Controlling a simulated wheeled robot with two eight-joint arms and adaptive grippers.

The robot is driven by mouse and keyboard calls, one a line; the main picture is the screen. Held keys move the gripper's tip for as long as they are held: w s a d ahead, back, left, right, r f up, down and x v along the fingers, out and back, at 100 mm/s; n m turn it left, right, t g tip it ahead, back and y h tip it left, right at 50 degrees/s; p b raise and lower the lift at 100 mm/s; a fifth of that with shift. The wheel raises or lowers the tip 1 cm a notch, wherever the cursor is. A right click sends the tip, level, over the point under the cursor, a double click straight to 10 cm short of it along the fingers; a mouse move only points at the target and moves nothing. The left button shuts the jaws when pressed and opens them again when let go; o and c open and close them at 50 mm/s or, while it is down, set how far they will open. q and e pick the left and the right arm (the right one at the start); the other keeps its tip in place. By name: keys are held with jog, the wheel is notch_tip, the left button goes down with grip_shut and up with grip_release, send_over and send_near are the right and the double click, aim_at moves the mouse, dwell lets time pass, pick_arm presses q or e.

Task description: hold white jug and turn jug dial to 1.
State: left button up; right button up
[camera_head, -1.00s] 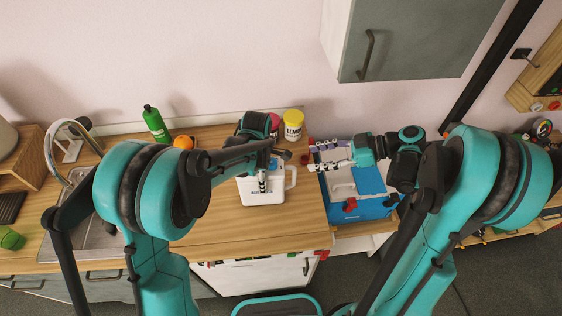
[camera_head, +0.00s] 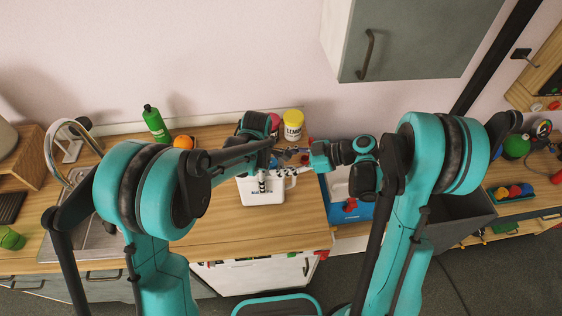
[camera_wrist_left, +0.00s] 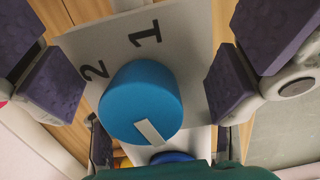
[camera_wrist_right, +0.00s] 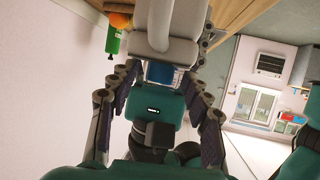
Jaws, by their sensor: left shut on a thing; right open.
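The white jug (camera_head: 255,196) stands on the wooden counter, its handle (camera_head: 291,178) on the right. My left gripper (camera_head: 263,180) is shut on the jug from above; its dark pads flank the white top in the left wrist view. The blue dial (camera_wrist_left: 140,95) sits on that top, near printed figures 1 (camera_wrist_left: 145,33) and 2 (camera_wrist_left: 95,70). Its white mark (camera_wrist_left: 150,131) is on the lower side, away from both figures. My right gripper (camera_head: 294,156) is open beside the jug's top. In the right wrist view, the dial (camera_wrist_right: 160,72) shows between its fingers; contact is unclear.
A yellow can (camera_head: 293,123), a green bottle (camera_head: 155,122) and an orange ball (camera_head: 183,142) stand behind the jug. A blue crate (camera_head: 360,213) is to its right. A sink (camera_head: 85,235) is at the left. The counter in front of the jug is clear.

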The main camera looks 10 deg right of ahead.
grip_shut()
jog(key=m+t, duration=0.1)
jog(key=m+t+h, duration=0.1)
jog(key=s+m+t, duration=0.1)
jog(key=t, duration=0.1)
jog(key=shift+a+m+h, duration=0.25)
jog(key=shift+m+h, duration=0.05)
jog(key=shift+m+t+h, duration=0.3)
jog(key=shift+m+t, duration=0.1)
jog(key=shift+m, duration=0.1)
grip_release()
jog(key=shift+w, duration=0.1)
